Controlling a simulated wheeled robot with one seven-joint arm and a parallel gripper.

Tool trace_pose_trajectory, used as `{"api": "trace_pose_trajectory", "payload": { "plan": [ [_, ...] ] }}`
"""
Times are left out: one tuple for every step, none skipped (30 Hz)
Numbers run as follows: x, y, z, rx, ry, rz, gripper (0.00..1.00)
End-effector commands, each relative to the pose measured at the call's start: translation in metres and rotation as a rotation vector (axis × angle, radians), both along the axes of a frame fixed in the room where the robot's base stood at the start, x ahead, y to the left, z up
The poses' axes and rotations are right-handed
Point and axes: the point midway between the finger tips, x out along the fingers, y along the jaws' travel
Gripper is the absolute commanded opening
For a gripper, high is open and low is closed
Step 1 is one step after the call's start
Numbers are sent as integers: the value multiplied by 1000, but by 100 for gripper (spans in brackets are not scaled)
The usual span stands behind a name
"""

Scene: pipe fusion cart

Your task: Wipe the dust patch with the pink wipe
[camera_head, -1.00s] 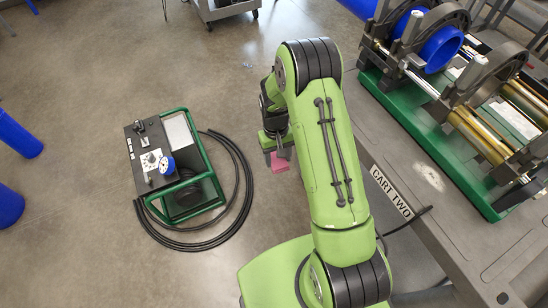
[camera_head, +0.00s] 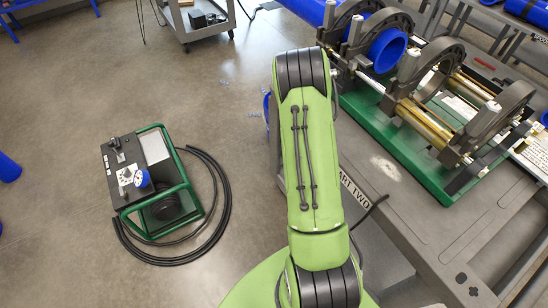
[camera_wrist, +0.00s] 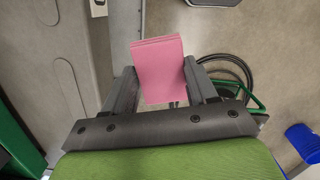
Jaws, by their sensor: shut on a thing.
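The dust patch (camera_head: 386,168) is a pale, whitish smudge on the grey top of the cart labelled "CART TWO" (camera_head: 420,215). It lies near the cart's left edge, in front of the green machine base. My gripper (camera_wrist: 160,82) shows in the wrist view, with its two dark fingers shut on the pink wipe (camera_wrist: 160,60). The wipe looks like a folded pad and sticks out past the fingertips. In the head view my green arm hides the gripper and the wipe. The wrist view shows the wipe over the floor, beside a grey cart surface (camera_wrist: 60,60).
A pipe fusion machine with a green base (camera_head: 400,148), clamp rings and a blue pipe (camera_head: 387,50) stands on the cart beside the patch. A power unit (camera_head: 150,180) with black hoses is on the floor at left. Another cart (camera_head: 200,20) stands behind. Open floor lies between.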

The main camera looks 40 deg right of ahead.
Motion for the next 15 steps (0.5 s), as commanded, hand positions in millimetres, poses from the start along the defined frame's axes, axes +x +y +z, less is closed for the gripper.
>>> {"api": "trace_pose_trajectory", "payload": {
  "plan": [
    [-15, -24, 5, -5, -2, 6, 24],
    [-24, -37, 7, -6, -2, 17, 24],
    [-38, -54, 11, -6, -1, 33, 24],
    [-48, -66, 14, -6, -1, 44, 24],
    [-58, -77, 18, -6, -2, 57, 24],
    [-73, -92, 22, -8, -3, 75, 24],
    [-85, -103, 25, -10, -2, 86, 24],
    [-96, -112, 28, -9, -2, 100, 24],
    [-113, -125, 33, -10, 0, 116, 24],
    [-125, -133, 36, -10, 1, 129, 24],
    [-138, -142, 39, -11, 2, 143, 24],
    [-155, -151, 44, -11, 3, 159, 24],
    [-168, -158, 47, -12, 5, 171, 24],
    [-179, -163, 50, -11, 6, 184, 24],
    [-193, -170, 53, -13, 8, 199, 24]
  ]
}}
